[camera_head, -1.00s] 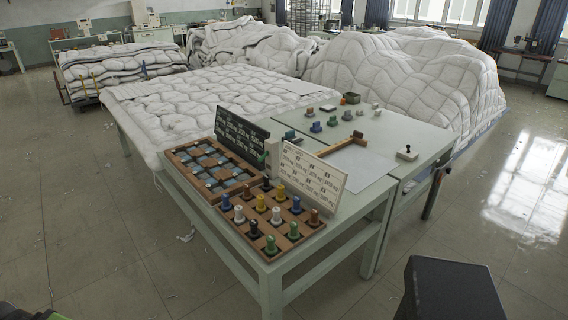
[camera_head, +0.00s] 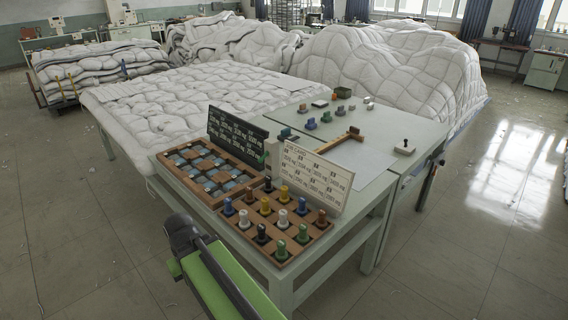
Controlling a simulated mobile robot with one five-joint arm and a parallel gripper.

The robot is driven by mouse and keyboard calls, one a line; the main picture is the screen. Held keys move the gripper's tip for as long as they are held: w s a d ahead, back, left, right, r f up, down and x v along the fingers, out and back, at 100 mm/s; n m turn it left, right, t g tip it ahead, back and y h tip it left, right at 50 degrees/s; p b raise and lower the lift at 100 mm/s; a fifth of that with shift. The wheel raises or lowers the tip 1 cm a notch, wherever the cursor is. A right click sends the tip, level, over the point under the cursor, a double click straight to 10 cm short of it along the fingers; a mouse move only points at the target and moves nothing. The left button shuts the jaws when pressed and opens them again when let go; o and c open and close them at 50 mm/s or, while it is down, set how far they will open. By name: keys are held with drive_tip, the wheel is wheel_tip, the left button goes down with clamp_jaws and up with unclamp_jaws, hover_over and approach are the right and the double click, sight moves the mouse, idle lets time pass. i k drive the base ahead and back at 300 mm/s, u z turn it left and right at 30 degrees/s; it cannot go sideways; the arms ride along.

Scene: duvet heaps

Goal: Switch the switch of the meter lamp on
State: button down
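No lamp that I can pick out as the meter lamp shows. A small white box with a black knob (camera_head: 404,148) sits at the right end of the pale green table (camera_head: 418,136); it may be a switch, but it is too small to tell, and its setting cannot be read. Part of my arm, green with a dark rounded joint (camera_head: 182,232), rises at the lower left in front of the table. My gripper's fingers cannot be made out. The arm part is well apart from the white box.
A wooden tray of coloured pegs (camera_head: 277,222) and a wooden grid tray (camera_head: 211,170) lie at the table's near end. A white card (camera_head: 314,180) and a dark board (camera_head: 237,135) stand behind them. White duvet heaps (camera_head: 385,70) fill the back. Floor on the right is clear.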

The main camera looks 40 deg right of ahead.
sight(266, 154)
drive_tip(key=u, duration=0.1)
drive_tip(key=i, duration=1)
drive_tip(key=z, duration=0.1)
